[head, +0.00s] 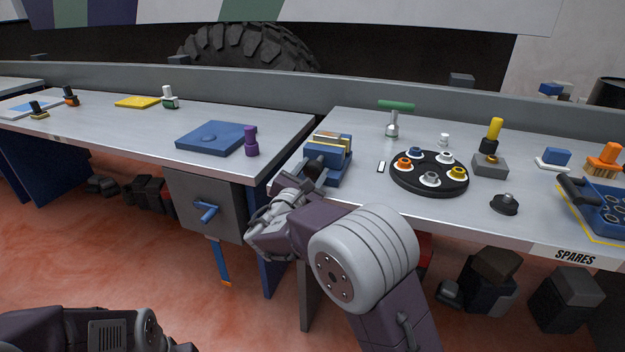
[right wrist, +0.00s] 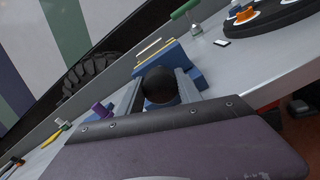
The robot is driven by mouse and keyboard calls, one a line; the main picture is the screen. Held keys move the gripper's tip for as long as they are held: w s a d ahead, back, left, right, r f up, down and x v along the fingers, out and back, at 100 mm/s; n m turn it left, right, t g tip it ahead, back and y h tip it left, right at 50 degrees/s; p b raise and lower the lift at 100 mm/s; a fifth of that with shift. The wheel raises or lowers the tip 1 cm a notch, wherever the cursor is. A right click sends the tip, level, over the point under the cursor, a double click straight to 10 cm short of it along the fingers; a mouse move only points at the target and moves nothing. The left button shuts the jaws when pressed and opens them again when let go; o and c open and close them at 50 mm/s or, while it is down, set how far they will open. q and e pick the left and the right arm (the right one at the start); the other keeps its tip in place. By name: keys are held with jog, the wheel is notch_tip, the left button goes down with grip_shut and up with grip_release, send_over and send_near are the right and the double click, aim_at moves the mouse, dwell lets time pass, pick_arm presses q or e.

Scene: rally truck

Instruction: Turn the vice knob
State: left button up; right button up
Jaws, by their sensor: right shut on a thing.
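The blue vice (head: 338,172) stands at the left front of the right bench, with yellowish and grey pieces between its jaws. It also shows in the right wrist view (right wrist: 176,55), behind the knob. Its round black knob (right wrist: 160,85) faces my right wrist camera. My right gripper (right wrist: 160,90) is shut on the knob, one finger on each side. In the head view the right gripper (head: 306,180) reaches up to the vice's front and partly hides the knob. Of my left arm only a part shows at the bottom left; its gripper is out of view.
A black round tray (head: 429,191) with several coloured fittings and a green-handled tool (head: 395,115) stand right of the vice. A blue plate (head: 208,138) and a purple peg (head: 251,142) are on the left bench. A grey box with a blue handle (head: 207,212) hangs below it.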

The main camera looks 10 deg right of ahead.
jog(key=m+b, duration=0.2)
jog(key=b, duration=0.1)
jog(key=m+b, duration=0.3)
jog(key=b, duration=0.1)
jog(key=m+b, duration=0.2)
jog(key=b, duration=0.1)
jog(key=shift+f+m+b, duration=0.3)
jog(key=shift+f+b, duration=0.05)
jog(key=shift+f, duration=0.05)
jog(key=shift+r+m+b, duration=0.15)
jog(key=shift+m+b, duration=0.75)
jog(key=shift+b, duration=0.1)
jog(key=o, duration=1.4)
jog(key=shift+s+r, duration=0.1)
jog(key=shift+r, duration=0.05)
jog(key=shift+c, duration=0.2)
jog(key=p+v, duration=0.1)
jog(key=v, duration=0.8)
jog(key=shift+p, duration=0.35)
